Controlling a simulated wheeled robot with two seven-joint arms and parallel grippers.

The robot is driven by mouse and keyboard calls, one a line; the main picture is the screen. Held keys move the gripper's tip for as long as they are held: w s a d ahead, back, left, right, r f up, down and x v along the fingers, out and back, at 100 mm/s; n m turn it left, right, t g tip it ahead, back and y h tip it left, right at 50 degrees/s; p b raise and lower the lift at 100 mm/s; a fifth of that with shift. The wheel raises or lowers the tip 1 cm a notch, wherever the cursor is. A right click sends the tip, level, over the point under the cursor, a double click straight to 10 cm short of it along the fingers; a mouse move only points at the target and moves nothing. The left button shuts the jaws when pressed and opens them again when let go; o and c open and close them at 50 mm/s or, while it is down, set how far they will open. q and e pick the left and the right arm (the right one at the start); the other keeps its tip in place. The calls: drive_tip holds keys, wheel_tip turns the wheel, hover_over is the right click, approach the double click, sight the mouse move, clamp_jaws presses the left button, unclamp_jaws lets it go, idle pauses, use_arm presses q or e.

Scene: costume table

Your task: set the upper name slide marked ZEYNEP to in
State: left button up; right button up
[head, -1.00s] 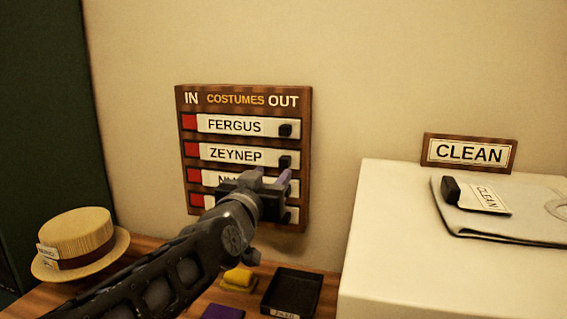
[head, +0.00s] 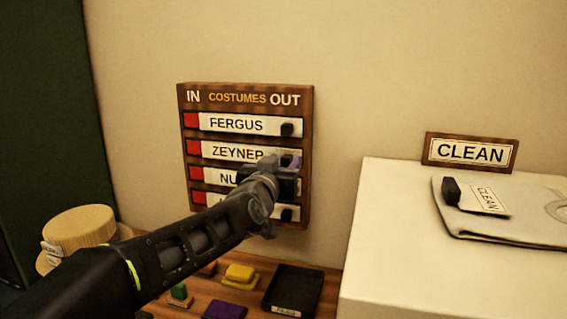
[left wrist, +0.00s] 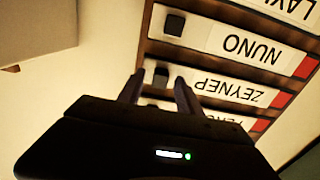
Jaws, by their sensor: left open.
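The wooden IN/OUT costumes board (head: 245,91) hangs on the wall. Its ZEYNEP slide (head: 230,151) is the second from the top, a white strip with red showing at its IN end and its black knob at the OUT end. In the left wrist view the ZEYNEP slide (left wrist: 235,91) appears upside down, with its black knob (left wrist: 161,77) just beyond and between the fingertips. My left gripper (head: 281,160) is open, and its fingers (left wrist: 158,82) straddle the knob's position; contact cannot be told. In the head view the gripper partly hides the ZEYNEP knob and the NUNO slide. My right gripper is not in view.
The FERGUS slide (head: 240,124) is above, NUNO (head: 222,178) below, both with knobs at OUT. A straw hat (head: 80,229), a black tray (head: 292,290) and small coloured blocks are on the table below. A white stand (head: 385,215) with folded cloth is at right.

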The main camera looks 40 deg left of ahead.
use_arm(q)
drive_tip(key=shift+c, duration=0.4)
clamp_jaws()
idle(0.9)
